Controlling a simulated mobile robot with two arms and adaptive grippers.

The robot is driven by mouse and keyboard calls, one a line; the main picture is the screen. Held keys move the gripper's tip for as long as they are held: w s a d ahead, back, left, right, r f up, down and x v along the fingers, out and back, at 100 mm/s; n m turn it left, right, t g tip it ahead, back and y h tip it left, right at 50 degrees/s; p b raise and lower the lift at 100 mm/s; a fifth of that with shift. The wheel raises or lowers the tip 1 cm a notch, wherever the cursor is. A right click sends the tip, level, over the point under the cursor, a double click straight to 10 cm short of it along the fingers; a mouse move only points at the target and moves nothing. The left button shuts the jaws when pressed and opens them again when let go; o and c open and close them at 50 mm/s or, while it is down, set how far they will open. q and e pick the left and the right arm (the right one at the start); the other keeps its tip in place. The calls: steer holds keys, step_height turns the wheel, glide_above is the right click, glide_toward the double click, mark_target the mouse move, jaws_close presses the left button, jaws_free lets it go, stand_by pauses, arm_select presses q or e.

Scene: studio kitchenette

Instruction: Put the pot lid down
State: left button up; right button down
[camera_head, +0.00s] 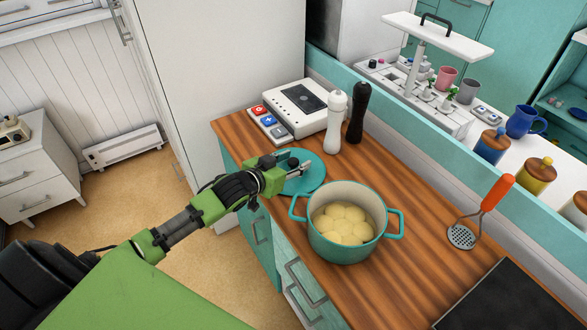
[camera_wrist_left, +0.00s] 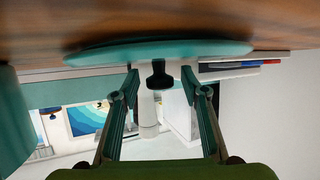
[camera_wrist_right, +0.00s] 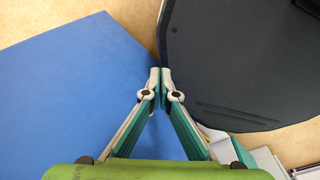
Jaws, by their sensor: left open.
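The teal pot lid (camera_head: 316,181) lies level at the counter's left edge, beside the pot. In the left wrist view the lid (camera_wrist_left: 150,50) is close against the wood, with its dark knob (camera_wrist_left: 159,76) between my fingers. My left gripper (camera_head: 297,165) is open around the knob, with gaps on both sides. The teal pot (camera_head: 340,247) stands uncovered on the counter, with several pale yellow potatoes (camera_head: 342,222) inside. My right gripper (camera_wrist_right: 161,75) shows only in its wrist view, shut and empty, away from the counter.
White and black mills (camera_head: 357,112) stand behind the lid, near a white scale-like device (camera_head: 298,108) and colored buttons (camera_head: 267,120). A masher with an orange handle (camera_head: 498,192) and a dark cooktop (camera_head: 505,300) are on the right. Wooden counter (camera_head: 420,190) is clear behind the pot.

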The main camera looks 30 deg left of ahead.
arm_select(q)
jaws_close()
steer(key=shift+r, duration=0.15)
steer(key=shift+r, duration=0.5)
steer(key=s+a+r, duration=0.2)
steer(key=s+r, duration=1)
steer(key=s, duration=0.1)
steer(key=shift+s+a+b, duration=0.3)
steer(key=shift+s+a, duration=0.05)
steer(key=shift+s+f, duration=0.1)
steer(key=shift+f, duration=0.05)
